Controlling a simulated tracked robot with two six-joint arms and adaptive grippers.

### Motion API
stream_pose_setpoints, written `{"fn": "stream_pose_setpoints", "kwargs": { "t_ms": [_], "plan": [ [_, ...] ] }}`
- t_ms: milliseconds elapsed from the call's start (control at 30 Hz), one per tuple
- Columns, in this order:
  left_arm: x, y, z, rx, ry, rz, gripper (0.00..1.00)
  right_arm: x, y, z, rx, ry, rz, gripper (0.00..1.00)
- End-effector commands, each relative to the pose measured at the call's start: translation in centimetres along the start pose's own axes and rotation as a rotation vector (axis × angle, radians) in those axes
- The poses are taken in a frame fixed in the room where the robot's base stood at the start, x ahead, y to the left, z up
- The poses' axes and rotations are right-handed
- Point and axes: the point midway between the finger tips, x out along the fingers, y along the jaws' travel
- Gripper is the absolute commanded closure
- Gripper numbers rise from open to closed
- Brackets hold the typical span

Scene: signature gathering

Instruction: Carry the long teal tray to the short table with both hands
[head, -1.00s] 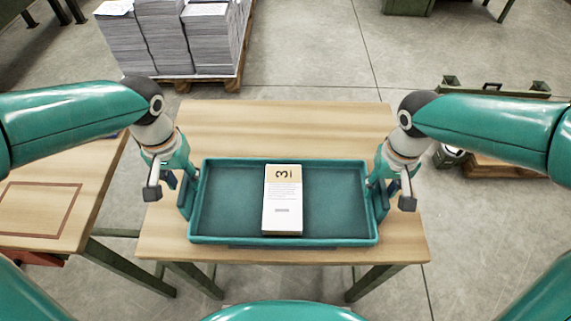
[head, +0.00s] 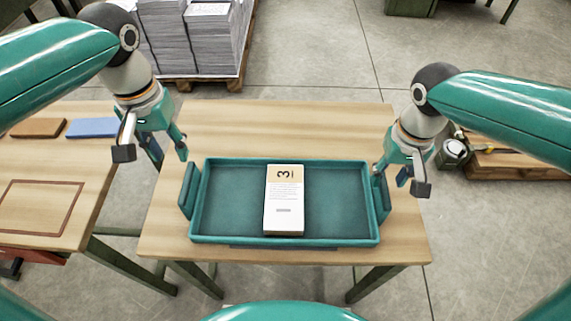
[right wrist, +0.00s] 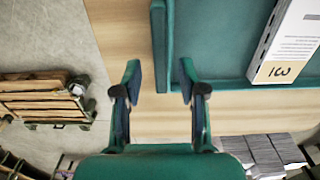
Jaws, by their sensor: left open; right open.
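The long teal tray (head: 335,205) lies flat on a wooden table (head: 280,125) and carries a white booklet-like block (head: 284,205) marked 3. Its left handle (head: 188,190) is bare. My left gripper (head: 168,154) is open and empty, above and to the left of that handle. My right gripper (head: 391,175) is open beside the tray's right handle (head: 382,198). In the right wrist view, the two fingers (right wrist: 159,82) stand apart, with the handle's end (right wrist: 159,60) appearing between them. I cannot tell the depth between them.
Another wooden table (head: 40,190) stands at the left, with a brown block (head: 38,128), a blue block (head: 92,128) and a marked rectangle. Paper stacks (head: 210,40) on a pallet stand behind. A wooden pallet (head: 510,165) lies at the right. The table behind the tray is clear.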

Motion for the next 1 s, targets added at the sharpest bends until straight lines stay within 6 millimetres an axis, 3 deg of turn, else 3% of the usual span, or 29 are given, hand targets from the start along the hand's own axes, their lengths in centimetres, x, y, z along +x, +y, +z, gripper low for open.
{"fn": "stream_pose_setpoints", "kwargs": {
  "t_ms": [200,400,1000],
  "plan": [
    [0.0,0.0,0.0,0.000,0.000,0.000,0.59,-4.4,-0.1,0.0,-0.002,0.005,-0.002,0.59],
    [0.1,0.0,0.0,0.000,0.000,0.000,0.59,-6.6,0.0,0.0,-0.001,0.001,0.000,0.59],
    [-0.1,0.0,0.0,0.000,0.000,0.000,0.59,-7.1,0.0,0.0,-0.001,0.000,0.000,0.59]
  ]
}}
